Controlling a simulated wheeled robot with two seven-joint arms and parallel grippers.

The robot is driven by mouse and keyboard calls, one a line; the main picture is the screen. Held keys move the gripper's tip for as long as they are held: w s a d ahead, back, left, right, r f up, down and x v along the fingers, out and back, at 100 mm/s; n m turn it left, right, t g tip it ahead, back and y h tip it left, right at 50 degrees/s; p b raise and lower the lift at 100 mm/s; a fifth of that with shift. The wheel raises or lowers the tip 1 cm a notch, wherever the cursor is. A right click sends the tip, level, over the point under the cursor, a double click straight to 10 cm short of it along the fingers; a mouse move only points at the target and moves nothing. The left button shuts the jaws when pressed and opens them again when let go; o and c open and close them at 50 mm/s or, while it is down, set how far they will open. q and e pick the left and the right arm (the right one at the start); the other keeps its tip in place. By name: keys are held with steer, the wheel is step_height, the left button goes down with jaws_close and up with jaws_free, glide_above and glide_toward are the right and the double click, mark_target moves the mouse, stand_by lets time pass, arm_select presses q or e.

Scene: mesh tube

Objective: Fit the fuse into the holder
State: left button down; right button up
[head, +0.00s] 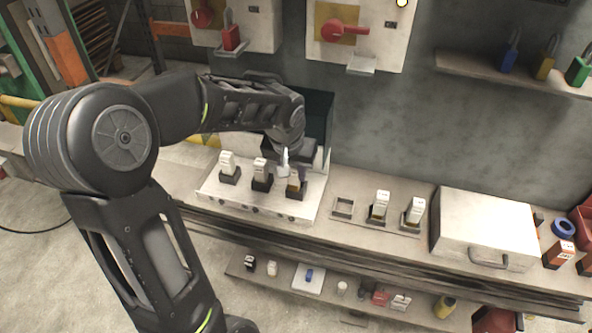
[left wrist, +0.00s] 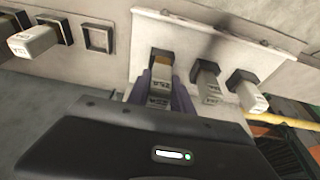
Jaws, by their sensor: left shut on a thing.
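My left gripper (head: 285,160) reaches over the white panel (head: 215,192) on the bench. It is shut on a fuse (head: 293,184) with a pale body, at the rightmost black holder (head: 293,195). In the left wrist view the fuse (left wrist: 160,88) sits between the two purplish fingers and lines up with its black holder (left wrist: 161,56). A brownish-yellow part of the fuse shows near the holder's mouth. I cannot tell how deep it sits. Two other fuses, the left one (head: 228,163) and the middle one (head: 261,170), stand in their holders. My right gripper is not in view.
Right of the panel, a spare stand has an empty square slot (head: 343,207) and two upright fuses (head: 381,204). A white case (head: 485,228) stands farther right. The wall with switch boxes (head: 345,30) rises behind. A lower shelf (head: 325,292) holds small parts.

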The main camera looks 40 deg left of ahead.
mark_target(296, 176)
arm_select(q)
steer(key=shift+w+a, duration=0.2)
steer(key=shift+w, duration=0.3)
steer(key=shift+w+a, duration=0.15)
steer(key=shift+w, duration=0.3)
steer(key=shift+f, duration=0.1)
steer(key=shift+f+p, duration=0.4)
steer(key=shift+f, duration=1.25)
steer(key=shift+f, duration=0.2)
steer(key=c, duration=1.1)
jaws_free()
steer(key=shift+r, duration=0.1)
